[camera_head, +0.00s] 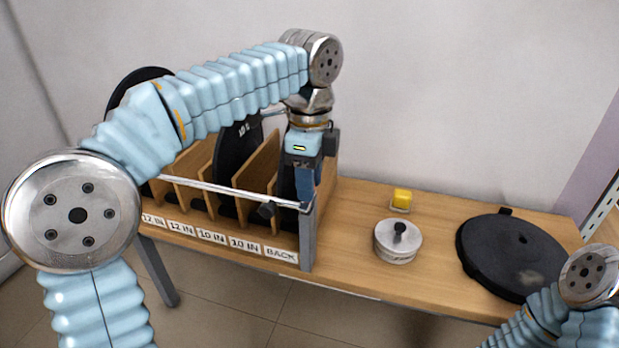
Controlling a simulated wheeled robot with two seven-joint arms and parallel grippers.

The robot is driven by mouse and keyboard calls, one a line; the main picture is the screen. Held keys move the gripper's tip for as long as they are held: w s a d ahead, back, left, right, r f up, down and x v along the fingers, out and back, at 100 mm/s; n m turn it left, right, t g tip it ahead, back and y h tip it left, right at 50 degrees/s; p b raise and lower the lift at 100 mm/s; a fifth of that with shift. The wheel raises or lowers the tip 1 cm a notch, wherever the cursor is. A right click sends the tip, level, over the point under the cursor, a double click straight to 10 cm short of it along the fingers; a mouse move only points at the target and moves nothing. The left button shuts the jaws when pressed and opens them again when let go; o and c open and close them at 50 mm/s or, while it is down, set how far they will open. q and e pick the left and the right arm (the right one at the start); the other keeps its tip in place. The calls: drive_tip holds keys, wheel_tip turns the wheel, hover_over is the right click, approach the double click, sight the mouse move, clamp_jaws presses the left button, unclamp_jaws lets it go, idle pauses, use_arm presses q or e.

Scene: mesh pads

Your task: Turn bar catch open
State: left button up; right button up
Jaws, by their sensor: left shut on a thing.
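A wooden rack (329,165) with upright dividers stands at the left of the bench and holds black discs. A thin metal bar (225,190) runs across its front to a grey post (307,240) at the right front corner. My left gripper (305,197) points down at the bar's right end, at the top of the post. It is shut on the bar catch there; the fingers hide most of the catch. My right gripper is out of view; only part of my right arm shows at lower right.
Labels (212,237) line the rack's front edge. To the right on the bench (350,255) are a small yellow block (402,197), a round metal weight (397,247) with a black knob, and a large black disc (505,260). Bare bench lies between the rack and the weight.

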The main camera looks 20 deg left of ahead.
use_arm(q)
drive_tip(key=shift+c, duration=0.2)
drive_tip(key=shift+r+n+p, duration=0.2)
drive_tip(key=shift+n+p, duration=0.6)
drive_tip(key=shift+p, duration=0.1)
drive_tip(key=shift+d+n+p, duration=0.1)
drive_tip(key=shift+n+p, duration=1)
drive_tip(key=shift+n, duration=0.1)
drive_tip(key=n+p, duration=0.2)
drive_tip(key=shift+n, duration=0.3)
drive_tip(key=n+p, duration=0.2)
drive_tip(key=n, duration=0.1)
drive_tip(key=shift+d+n, duration=0.1)
drive_tip(key=shift+n, duration=0.2)
drive_tip(key=n+p, duration=0.2)
drive_tip(key=n, duration=0.2)
drive_tip(key=shift+w+n, duration=0.15)
drive_tip(key=shift+n, duration=0.15)
drive_tip(key=shift+w+f+n+p, duration=0.15)
drive_tip(key=shift+n+p, duration=0.55)
drive_tip(key=shift+n, duration=0.9)
